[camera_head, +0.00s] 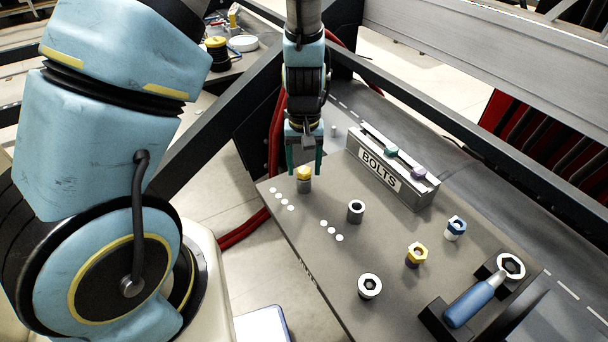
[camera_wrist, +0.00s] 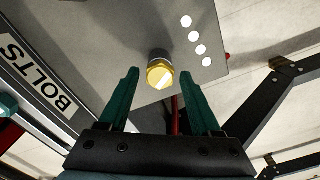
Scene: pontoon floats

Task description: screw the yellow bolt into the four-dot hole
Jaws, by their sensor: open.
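The yellow bolt (camera_head: 304,173) stands upright in a grey collar on the grey plate. Its yellow hex head also shows in the wrist view (camera_wrist: 160,77). A row of four white dots lies beside this collar, plainest in the wrist view (camera_wrist: 198,43). My gripper (camera_head: 305,172) is open, with its green fingers pointing down at the bolt. In the wrist view my gripper (camera_wrist: 159,74) has one finger on each side of the head, with gaps. Whether the fingertips reach down to the head's level is hard to tell. The hole itself is hidden by the bolt and collar.
A grey collar (camera_head: 356,211) with its own white dots and a white-rimmed collar (camera_head: 369,286) stand nearby. The BOLTS rack (camera_head: 385,176) is behind; a blue-handled tool (camera_head: 472,303) lies front right.

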